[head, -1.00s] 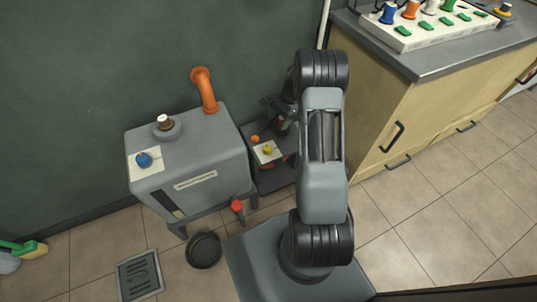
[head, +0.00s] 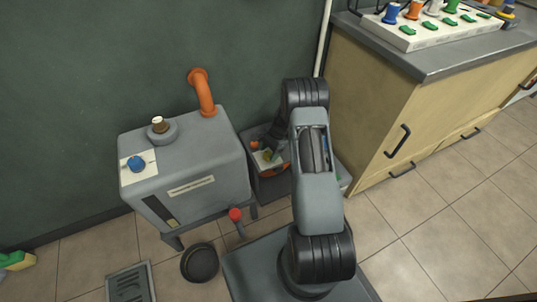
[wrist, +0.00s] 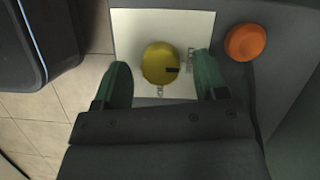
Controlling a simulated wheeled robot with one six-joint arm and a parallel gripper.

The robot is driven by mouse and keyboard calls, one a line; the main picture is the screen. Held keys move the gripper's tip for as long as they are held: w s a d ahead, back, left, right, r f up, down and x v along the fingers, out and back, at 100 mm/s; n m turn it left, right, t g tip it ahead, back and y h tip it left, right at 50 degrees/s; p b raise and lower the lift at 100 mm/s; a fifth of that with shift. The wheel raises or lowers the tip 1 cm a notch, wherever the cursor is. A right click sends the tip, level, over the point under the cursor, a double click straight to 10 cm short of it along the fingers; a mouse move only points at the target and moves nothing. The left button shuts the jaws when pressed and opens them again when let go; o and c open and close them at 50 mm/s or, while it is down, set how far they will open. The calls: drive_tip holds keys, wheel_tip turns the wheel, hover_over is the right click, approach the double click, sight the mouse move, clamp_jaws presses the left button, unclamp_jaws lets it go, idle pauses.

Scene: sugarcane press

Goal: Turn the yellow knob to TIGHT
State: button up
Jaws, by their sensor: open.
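The yellow knob (wrist: 158,62) sits on a white label plate (wrist: 140,22) on a grey unit. Its dark pointer mark faces right in the wrist view, towards small lettering that I cannot read. My gripper (wrist: 162,82) is open, with one green fingertip on each side of the knob; I see a gap at the left finger, and contact at the right is unclear. In the head view the knob (head: 267,155) is partly hidden by my gripper (head: 275,150).
An orange button (wrist: 246,42) is right of the plate in the wrist view. In the head view, a grey machine with a blue knob (head: 136,163), an orange pipe (head: 202,92) and a red-ended handle (head: 235,215) stands to the left. A wooden cabinet (head: 370,110) is on the right.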

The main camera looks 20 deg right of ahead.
drive_tip(key=shift+a+f, duration=0.1)
drive_tip(key=shift+f, duration=0.15)
drive_tip(key=c, duration=0.9)
